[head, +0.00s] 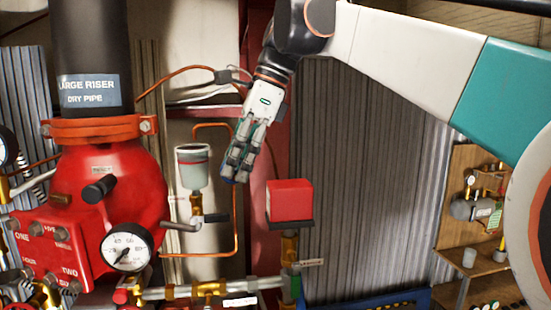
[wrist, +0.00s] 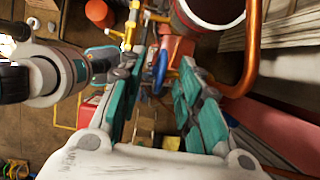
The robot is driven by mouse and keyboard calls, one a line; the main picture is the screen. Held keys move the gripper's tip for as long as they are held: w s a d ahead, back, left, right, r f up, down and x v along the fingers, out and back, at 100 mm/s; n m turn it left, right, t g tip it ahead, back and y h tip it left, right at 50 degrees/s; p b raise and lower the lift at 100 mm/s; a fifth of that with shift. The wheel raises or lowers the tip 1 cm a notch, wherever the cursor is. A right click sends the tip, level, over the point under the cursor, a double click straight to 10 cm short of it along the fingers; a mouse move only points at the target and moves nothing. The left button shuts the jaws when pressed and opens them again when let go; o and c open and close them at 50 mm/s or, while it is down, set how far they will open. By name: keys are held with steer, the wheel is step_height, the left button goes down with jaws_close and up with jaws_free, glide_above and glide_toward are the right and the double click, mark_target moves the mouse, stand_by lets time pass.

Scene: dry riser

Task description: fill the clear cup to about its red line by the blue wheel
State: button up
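A clear cup (head: 193,170) with a pale upper part and grey-green lower part stands upright on a brass fitting, left of my gripper. A blue handle, likely the blue wheel (wrist: 161,70), shows in that gap, beyond the fingers. In the head view the fingers mostly hide it. Nothing is visibly held.
A large red riser valve (head: 110,190) with a pressure gauge (head: 127,247) stands left. An orange pipe (head: 236,225) loops around the cup. A red box (head: 290,200) stands close right of my gripper. A wooden shelf (head: 485,266) is at the far right.

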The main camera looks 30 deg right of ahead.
steer(key=shift+s+f, duration=0.1)
steer(key=shift+s, duration=0.05)
jaws_close()
steer(key=shift+a+r+g+h+p, duration=0.2)
steer(key=shift+a+g+h+p, duration=0.15)
steer(key=shift+h+p, duration=0.55)
steer(key=shift+g+h, duration=0.35)
steer(key=shift+h, duration=0.95)
jaws_free()
